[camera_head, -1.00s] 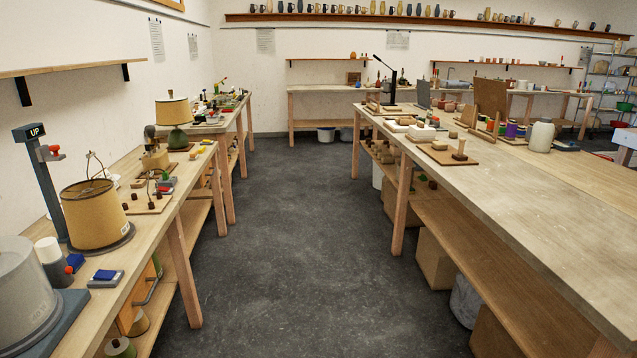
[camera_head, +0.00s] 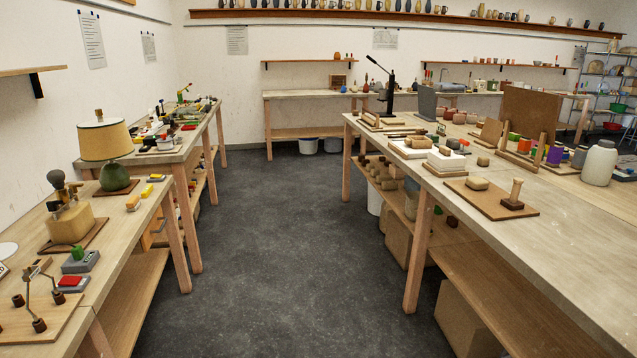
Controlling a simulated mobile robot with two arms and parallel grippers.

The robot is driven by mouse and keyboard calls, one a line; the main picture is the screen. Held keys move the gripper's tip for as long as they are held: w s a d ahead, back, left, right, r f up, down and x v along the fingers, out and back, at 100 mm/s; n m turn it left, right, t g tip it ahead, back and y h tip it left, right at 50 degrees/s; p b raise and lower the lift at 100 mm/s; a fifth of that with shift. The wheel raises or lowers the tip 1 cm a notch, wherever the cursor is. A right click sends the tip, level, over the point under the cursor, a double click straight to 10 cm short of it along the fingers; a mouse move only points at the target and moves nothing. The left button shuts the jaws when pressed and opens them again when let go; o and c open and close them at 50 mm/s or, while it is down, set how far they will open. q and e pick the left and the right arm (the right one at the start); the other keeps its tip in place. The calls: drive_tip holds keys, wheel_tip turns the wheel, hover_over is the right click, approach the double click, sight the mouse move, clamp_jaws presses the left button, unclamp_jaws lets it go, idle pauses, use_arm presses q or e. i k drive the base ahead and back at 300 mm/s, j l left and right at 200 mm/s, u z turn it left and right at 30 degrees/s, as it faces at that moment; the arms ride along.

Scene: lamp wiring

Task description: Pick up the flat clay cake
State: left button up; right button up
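Several tan clay lumps are on the right-hand table. One rounded, low lump (camera_head: 477,183) lies on a brown board (camera_head: 490,206), beside an upright wooden stamp-like tool (camera_head: 514,194). Other lumps sit on white blocks farther back, including one lump (camera_head: 446,151) on the nearer white block (camera_head: 447,162) and another (camera_head: 415,141) behind it. A small lump (camera_head: 483,161) rests on the table beside the blocks. From here I cannot tell which one is the flat cake. Neither of my grippers is in view.
The right table (camera_head: 560,250) has a wide bare top near me. A dark floor aisle (camera_head: 290,260) runs clear between it and the left benches, which hold a lamp (camera_head: 105,150) and parts. An upright brown panel (camera_head: 529,115), colored jars and a white jar (camera_head: 600,163) stand behind the clay.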

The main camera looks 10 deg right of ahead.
sight(476, 182)
drive_tip(key=i+z, duration=0.35)
drive_tip(key=i+j+z, duration=0.1)
drive_tip(key=i+z, duration=0.25)
drive_tip(key=i, duration=0.15)
drive_tip(key=i+j+z, duration=0.5)
drive_tip(key=i+z, duration=0.15)
drive_tip(key=i, duration=0.15)
